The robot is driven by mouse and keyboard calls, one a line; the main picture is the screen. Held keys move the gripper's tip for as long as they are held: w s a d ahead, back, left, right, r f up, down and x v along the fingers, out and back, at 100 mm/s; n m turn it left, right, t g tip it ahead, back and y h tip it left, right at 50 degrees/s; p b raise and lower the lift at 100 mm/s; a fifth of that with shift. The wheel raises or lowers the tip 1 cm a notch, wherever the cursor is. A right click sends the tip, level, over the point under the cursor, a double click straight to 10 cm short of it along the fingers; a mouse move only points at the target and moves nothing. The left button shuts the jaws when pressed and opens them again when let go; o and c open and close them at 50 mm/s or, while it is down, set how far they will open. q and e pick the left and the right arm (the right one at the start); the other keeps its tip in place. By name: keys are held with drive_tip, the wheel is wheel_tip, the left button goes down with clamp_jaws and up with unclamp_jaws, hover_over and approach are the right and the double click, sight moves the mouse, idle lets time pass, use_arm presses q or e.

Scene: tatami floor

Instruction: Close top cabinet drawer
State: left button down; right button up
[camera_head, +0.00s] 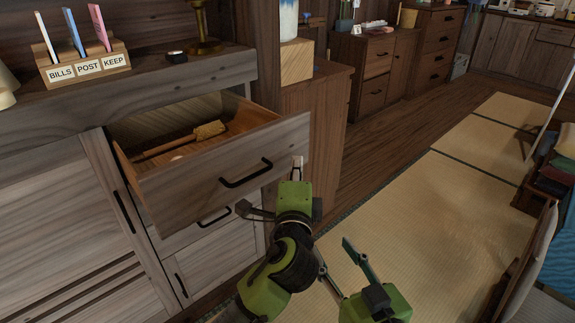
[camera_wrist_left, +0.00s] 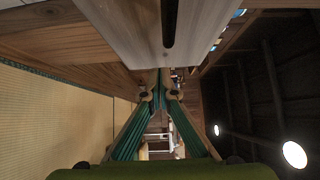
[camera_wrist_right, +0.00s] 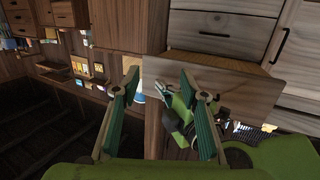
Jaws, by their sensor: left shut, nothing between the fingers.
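The top cabinet drawer (camera_head: 200,188) stands pulled out in the head view, with its black handle (camera_head: 247,173) on the front. Its interior is visible from above. My left gripper (camera_head: 297,165) is shut and empty at the right end of the drawer front, apart from the handle; I cannot tell if it touches the wood. In the left wrist view the closed fingertips (camera_wrist_left: 162,88) are beside the edge of the drawer front (camera_wrist_left: 130,25). My right gripper (camera_head: 334,256) is open and empty, lower and to the right, over the tatami. Its spread fingers show in the right wrist view (camera_wrist_right: 161,85).
A wooden tool with a yellowish head (camera_head: 210,130) lies inside the drawer. A labelled holder (camera_head: 88,68) and a brass stand (camera_head: 204,48) are on the cabinet top. Another drawer handle (camera_head: 214,216) is below. A chair (camera_head: 530,270) is at right; the tatami (camera_head: 420,210) is clear.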

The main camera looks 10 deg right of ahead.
sight(271, 151)
use_arm(q)
drive_tip(key=shift+w+a, duration=0.95)
drive_tip(key=shift+w, duration=0.2)
use_arm(e)
drive_tip(key=shift+w+a+r+t+y, duration=0.15)
drive_tip(key=shift+r+t, duration=0.25)
drive_tip(key=shift+r, duration=0.5)
drive_tip(key=shift+a+r+t+y, duration=0.15)
drive_tip(key=shift+r+t, duration=0.25)
drive_tip(key=shift+r, duration=0.45)
